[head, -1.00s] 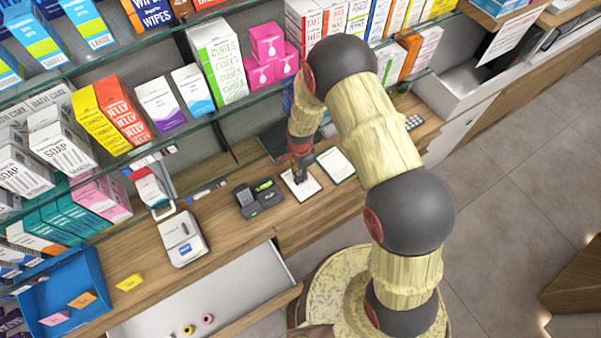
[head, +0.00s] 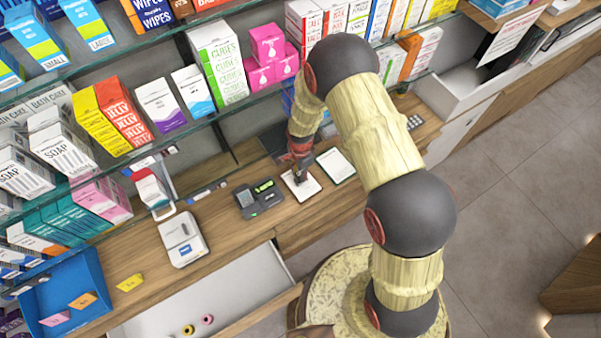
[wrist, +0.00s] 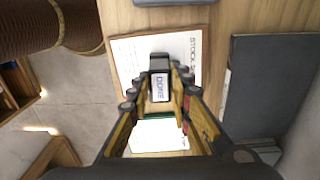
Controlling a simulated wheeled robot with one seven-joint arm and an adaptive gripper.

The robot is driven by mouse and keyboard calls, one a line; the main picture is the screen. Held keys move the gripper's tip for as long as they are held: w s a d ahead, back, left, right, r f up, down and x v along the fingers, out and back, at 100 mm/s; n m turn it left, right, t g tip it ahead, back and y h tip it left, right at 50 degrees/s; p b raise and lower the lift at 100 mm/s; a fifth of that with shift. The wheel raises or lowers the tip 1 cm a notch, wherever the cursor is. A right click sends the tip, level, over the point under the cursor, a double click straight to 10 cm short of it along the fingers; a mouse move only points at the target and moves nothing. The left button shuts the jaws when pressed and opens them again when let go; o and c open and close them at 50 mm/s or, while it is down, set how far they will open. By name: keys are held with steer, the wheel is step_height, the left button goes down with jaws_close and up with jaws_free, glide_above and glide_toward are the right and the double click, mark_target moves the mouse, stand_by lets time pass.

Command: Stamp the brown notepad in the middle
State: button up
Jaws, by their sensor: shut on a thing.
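A white notepad with a brown border (wrist: 126,50) lies on the wooden counter; it also shows in the head view (head: 312,188). Part of its printed heading reads "STOCK" in the wrist view. My gripper (wrist: 161,90) is shut on a dark stamp (wrist: 160,84) with a pale label that seems to read "DONE". The stamp is over the brown-edged notepad and covers part of it. I cannot tell whether its underside touches the paper. In the head view my gripper (head: 300,165) points down at this notepad. No mark shows on the visible paper.
A green-edged notepad (head: 336,165) lies close to the right. A dark holder with a green-topped piece (head: 260,197) stands to the left, then a white device (head: 183,239). Glass shelves of boxes (head: 218,62) overhang the back. An open drawer (head: 225,290) juts out in front.

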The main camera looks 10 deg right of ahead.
steer(key=shift+r+p, duration=1.4)
steer(key=shift+r, duration=1.8)
